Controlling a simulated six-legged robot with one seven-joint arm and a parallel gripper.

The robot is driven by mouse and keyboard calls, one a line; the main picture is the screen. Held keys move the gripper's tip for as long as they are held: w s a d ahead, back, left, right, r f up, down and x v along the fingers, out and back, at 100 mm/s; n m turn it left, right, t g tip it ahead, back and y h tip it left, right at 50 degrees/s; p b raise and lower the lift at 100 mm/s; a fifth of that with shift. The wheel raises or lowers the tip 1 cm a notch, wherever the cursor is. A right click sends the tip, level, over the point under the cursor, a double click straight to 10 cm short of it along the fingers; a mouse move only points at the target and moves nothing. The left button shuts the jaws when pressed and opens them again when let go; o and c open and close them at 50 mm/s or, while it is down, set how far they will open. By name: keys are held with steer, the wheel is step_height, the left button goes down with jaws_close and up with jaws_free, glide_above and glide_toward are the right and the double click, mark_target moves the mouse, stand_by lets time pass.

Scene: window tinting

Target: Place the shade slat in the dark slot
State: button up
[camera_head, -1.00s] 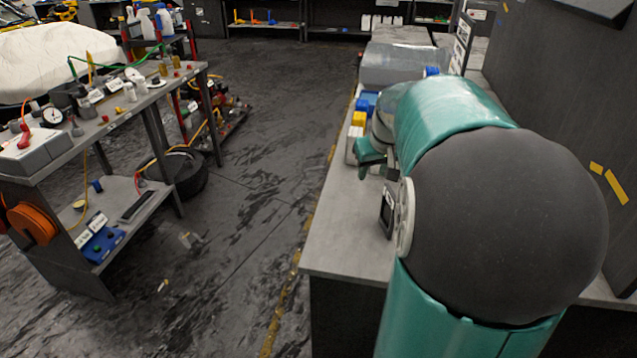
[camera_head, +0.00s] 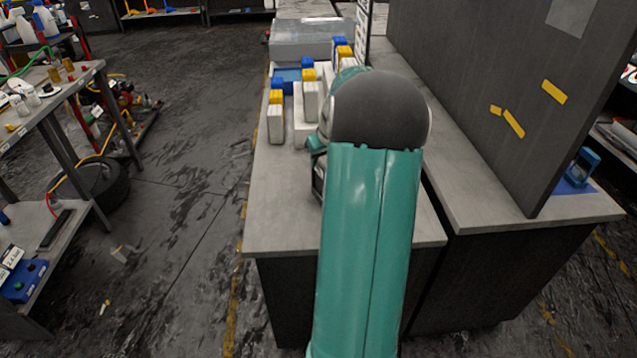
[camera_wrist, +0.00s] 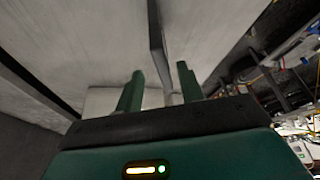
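In the wrist view the two green fingers of my gripper (camera_wrist: 160,88) stand apart. A narrow dark strip (camera_wrist: 158,40) runs down from the top edge toward the gap between them; I cannot tell whether it is the shade slat or an edge of the furniture, and no finger clearly touches it. In the head view my gripper is mostly hidden behind my arm over the grey bench (camera_head: 275,215). Several upright white pieces with yellow or blue tops (camera_head: 276,118) stand on the bench to the left of my arm. I cannot make out the dark slot.
A dark upright panel (camera_head: 490,90) with yellow tape stands to the right of my arm. A grey translucent box (camera_head: 312,38) sits at the bench's far end. A cluttered worktable (camera_head: 60,100) stands at left. The floor (camera_head: 185,190) between is mostly clear.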

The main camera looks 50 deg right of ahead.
mark_target(319, 182)
steer(key=x, duration=0.5)
steer(key=shift+w+a, duration=0.1)
steer(key=shift+a, duration=0.1)
jaws_close()
